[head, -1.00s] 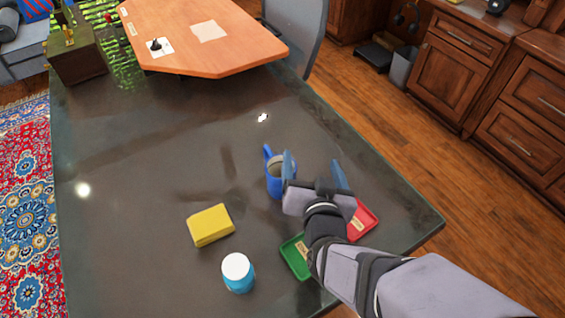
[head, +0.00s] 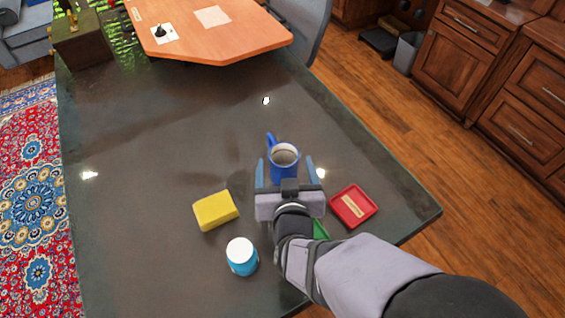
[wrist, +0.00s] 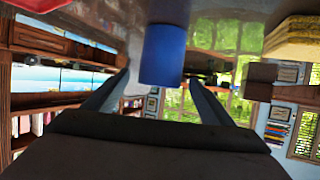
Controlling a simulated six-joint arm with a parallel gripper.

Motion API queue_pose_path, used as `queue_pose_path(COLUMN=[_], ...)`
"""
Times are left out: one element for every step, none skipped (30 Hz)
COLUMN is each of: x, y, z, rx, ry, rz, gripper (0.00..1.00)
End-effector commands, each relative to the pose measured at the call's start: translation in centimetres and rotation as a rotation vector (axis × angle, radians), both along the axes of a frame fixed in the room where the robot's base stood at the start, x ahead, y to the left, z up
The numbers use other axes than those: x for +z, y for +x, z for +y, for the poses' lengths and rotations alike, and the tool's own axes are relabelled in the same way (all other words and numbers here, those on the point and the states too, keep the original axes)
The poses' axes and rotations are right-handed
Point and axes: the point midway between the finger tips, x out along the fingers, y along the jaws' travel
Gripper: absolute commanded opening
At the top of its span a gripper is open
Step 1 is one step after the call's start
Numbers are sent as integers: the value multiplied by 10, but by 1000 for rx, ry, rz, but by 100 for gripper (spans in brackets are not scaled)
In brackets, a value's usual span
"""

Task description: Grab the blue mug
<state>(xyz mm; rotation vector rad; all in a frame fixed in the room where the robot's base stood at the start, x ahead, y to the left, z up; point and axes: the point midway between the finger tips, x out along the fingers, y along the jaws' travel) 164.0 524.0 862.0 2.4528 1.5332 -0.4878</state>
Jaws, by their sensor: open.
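The blue mug (head: 285,165) stands upright on the dark table, its handle pointing to the far left in the head view. My gripper (head: 287,168) is open, with its two blue-grey fingers pointing toward the mug, one on each side of its near part. In the wrist view the mug (wrist: 163,55) shows upside down, centred ahead of the gap between my open fingers (wrist: 153,92). The fingers do not appear to touch it. My gripper's palm is just in front of the mug's near side in the head view.
A yellow sponge-like block (head: 215,210) and a blue jar with a white lid (head: 241,256) stand left of my arm. A red tray (head: 354,206) lies to the right. A green tray (head: 320,229) is mostly hidden under my arm.

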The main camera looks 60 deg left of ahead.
Motion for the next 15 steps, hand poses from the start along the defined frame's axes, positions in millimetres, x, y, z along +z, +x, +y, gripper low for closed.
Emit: queue_pose_path(x=[0,-1,-2,-3,-4,-7,-8,-10,-12,-14,-16,-17,-19,-20,-21], y=[0,1,2,3,3,5,6,7,9,11,12,14,15,16,17], z=[1,2,3,5,7,10,12,15,18,21,23,28,30,33,36], rx=[0,0,-1,-1,-1,-1,-1,-1,-1,-2,-2,-1,-1,0,0], ry=[0,0,-1,-1,-1,-2,-1,-1,-1,-1,-2,0,-1,0,0], rz=[0,0,1,1,1,1,1,0,1,1,1,0,1,0,1], gripper=[77,77,77,77,77,77,77,77,77,77,77,77,77,77,77])
